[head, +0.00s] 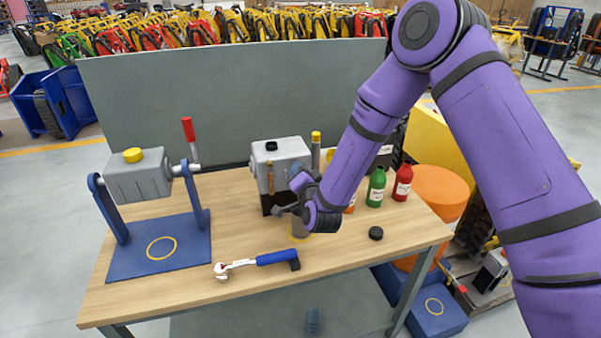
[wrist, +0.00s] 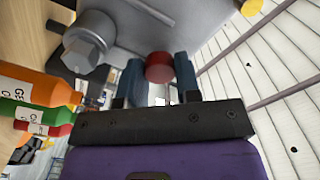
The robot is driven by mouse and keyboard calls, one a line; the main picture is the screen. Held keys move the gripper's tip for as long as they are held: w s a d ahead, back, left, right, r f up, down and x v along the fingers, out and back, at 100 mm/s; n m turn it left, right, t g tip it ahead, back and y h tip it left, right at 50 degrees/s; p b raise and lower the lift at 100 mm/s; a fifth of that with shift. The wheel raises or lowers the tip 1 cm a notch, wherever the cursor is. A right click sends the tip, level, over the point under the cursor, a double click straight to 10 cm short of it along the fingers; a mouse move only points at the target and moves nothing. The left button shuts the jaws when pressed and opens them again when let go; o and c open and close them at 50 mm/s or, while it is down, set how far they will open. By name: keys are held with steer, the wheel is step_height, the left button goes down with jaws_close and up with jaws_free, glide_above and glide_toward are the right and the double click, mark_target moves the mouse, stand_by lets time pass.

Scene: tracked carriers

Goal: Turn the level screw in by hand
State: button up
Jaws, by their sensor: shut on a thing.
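The level screw looks to be the red round head (wrist: 159,67) at the grey housing's face in the wrist view. My gripper (wrist: 159,75) has one blue-grey finger on each side of it and is shut on it. The screw's shank is hidden. The grey housing (wrist: 205,18) fills the top of the wrist view, with a large grey hex plug (wrist: 88,42) beside the fingers. In the head view the housing (head: 281,151) stands on the bench with a black cap on top. My gripper (head: 300,183) is at its right front side, and the screw is hidden there.
A blue-handled ratchet (head: 270,259) lies near the bench's front edge. A black round cap (head: 376,233) lies to the right. Green (head: 376,188) and red (head: 402,184) bottles stand behind my wrist. A blue stand (head: 158,250) holding another grey housing is at left.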

steer(key=m, duration=0.3)
steer(key=shift+d+m, duration=0.1)
steer(key=shift+m, duration=0.2)
steer(key=m, duration=0.6)
steer(key=m, duration=0.4)
steer(key=shift+f, duration=0.1)
steer(key=m, duration=0.5)
steer(key=shift+m, duration=0.4)
